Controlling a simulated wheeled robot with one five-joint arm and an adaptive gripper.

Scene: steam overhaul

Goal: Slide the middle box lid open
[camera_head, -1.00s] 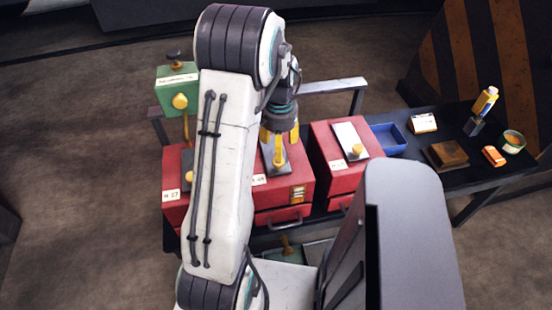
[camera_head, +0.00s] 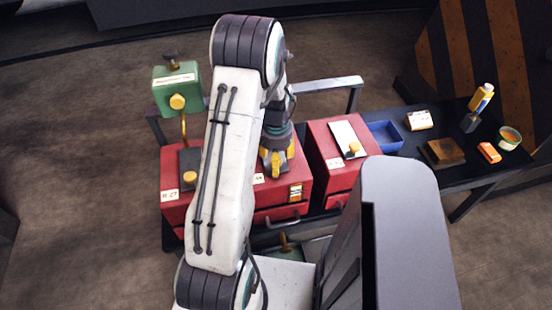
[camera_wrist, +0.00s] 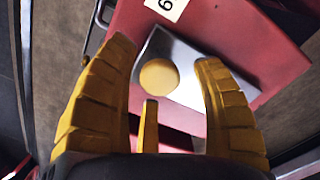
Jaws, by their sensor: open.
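The middle red box (camera_head: 288,182) sits between two other red boxes on the dark bench. Its grey metal lid plate (camera_wrist: 196,78) has a round yellow knob (camera_wrist: 158,76), clear in the wrist view. My gripper (camera_head: 276,166) is right over this lid and hides most of it in the head view. In the wrist view my gripper (camera_wrist: 165,52) is open, with yellow fingers on either side of the knob and a third finger below it. A gap shows between knob and fingers; whether any finger touches the plate cannot be told.
The left red box (camera_head: 175,212) has a dark lid with a knob. The right red box (camera_head: 322,150) has a pale lid with a knob. A green box on a post (camera_head: 177,85) stands behind left. A blue tray (camera_head: 386,136) and small items lie at the right.

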